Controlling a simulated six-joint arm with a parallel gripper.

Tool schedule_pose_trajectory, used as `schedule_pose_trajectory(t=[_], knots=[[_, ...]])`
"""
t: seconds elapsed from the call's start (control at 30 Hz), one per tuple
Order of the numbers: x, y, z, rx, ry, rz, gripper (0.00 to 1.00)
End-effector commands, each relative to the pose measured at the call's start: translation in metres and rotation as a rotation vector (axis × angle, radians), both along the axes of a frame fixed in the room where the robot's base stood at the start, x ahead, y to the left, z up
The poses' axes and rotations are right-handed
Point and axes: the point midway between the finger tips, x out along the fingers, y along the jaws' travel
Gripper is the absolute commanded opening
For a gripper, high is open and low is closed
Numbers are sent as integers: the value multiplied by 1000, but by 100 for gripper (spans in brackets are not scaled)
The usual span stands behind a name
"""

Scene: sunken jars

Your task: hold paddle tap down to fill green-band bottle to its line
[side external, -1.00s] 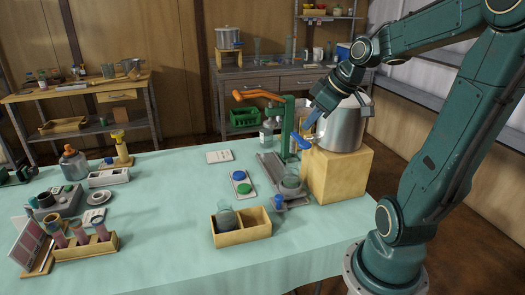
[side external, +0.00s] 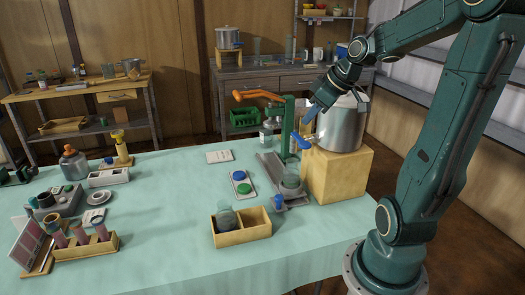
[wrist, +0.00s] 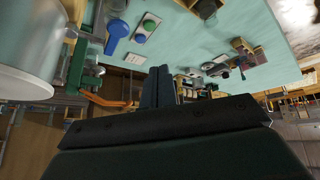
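The blue paddle tap (side external: 301,140) juts from the steel pot (side external: 341,128); its paddle also shows in the wrist view (wrist: 117,30). A clear, squat glass vessel (side external: 291,179) stands below the tap on a grey tray. I cannot make out a green band, fill line or liquid level on it. My gripper (side external: 310,113) is above the paddle, beside the pot, and appears apart from the paddle. In the wrist view its two fingers (wrist: 159,85) are together with nothing visible between them.
A wooden block (side external: 338,174) carries the pot. A green stand with an orange lever (side external: 258,95) rises left of the tap. A divided wooden box (side external: 243,231) with a glass jar and a white tray with blue and green discs (side external: 242,184) are nearby.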

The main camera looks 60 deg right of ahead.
Motion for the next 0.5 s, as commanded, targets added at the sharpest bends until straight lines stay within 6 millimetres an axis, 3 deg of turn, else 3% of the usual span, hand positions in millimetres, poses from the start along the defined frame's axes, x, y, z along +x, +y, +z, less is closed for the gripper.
schedule_pose_trajectory(t=[0.5], knots=[[7,-17,-1,-6,-6,0,0]])
